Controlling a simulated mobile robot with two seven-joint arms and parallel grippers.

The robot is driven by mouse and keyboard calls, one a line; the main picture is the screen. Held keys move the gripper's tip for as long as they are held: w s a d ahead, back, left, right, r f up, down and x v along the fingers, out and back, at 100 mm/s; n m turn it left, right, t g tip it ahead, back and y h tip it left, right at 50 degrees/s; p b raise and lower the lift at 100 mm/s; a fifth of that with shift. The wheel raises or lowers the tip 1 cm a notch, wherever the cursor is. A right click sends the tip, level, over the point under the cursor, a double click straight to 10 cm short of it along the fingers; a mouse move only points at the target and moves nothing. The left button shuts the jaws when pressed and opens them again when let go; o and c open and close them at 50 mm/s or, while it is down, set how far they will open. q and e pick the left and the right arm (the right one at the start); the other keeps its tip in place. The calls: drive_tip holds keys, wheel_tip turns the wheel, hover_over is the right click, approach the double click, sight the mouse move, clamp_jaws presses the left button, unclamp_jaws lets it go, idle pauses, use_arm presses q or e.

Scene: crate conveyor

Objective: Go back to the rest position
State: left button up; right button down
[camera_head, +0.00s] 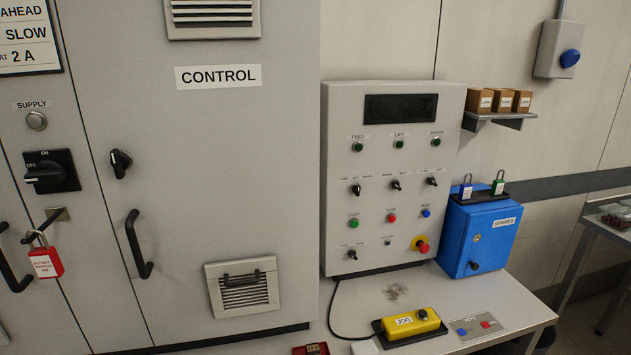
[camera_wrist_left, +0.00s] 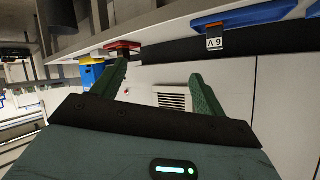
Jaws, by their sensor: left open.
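My left gripper (camera_wrist_left: 160,78) shows in the left wrist view. Its two dark green fingers stand wide apart, with nothing held between them. Behind the gap there is a pale surface with a slatted vent (camera_wrist_left: 172,101). A red object (camera_wrist_left: 122,46) appears just beyond the tip of the left-hand finger; I cannot tell whether they touch. Neither gripper shows in the head view, and my right gripper is in neither view.
The head view shows a grey control cabinet (camera_head: 200,150), a button panel (camera_head: 385,235) and a blue box (camera_head: 452,248) on a bench. A yellow jog pendant (camera_head: 400,325) lies in front. A red padlock (camera_head: 47,263) hangs at left. Boxes sit on a shelf (camera_head: 510,121).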

use_arm(q)
drive_tip(key=s+d+f+n+g, duration=0.1)
drive_tip(key=s+f+n, duration=0.1)
drive_tip(key=s+f, duration=0.3)
drive_tip(key=s+d+f+n+g+y, duration=0.1)
drive_tip(key=s+f+n, duration=0.2)
drive_tip(key=s, duration=0.7)
wheel_tip(320, 180, down, 2)
drive_tip(key=shift+s+d+f+g+y, duration=0.2)
drive_tip(key=shift+s+d+g+y, duration=0.05)
drive_tip(key=shift+d+g+y, duration=0.05)
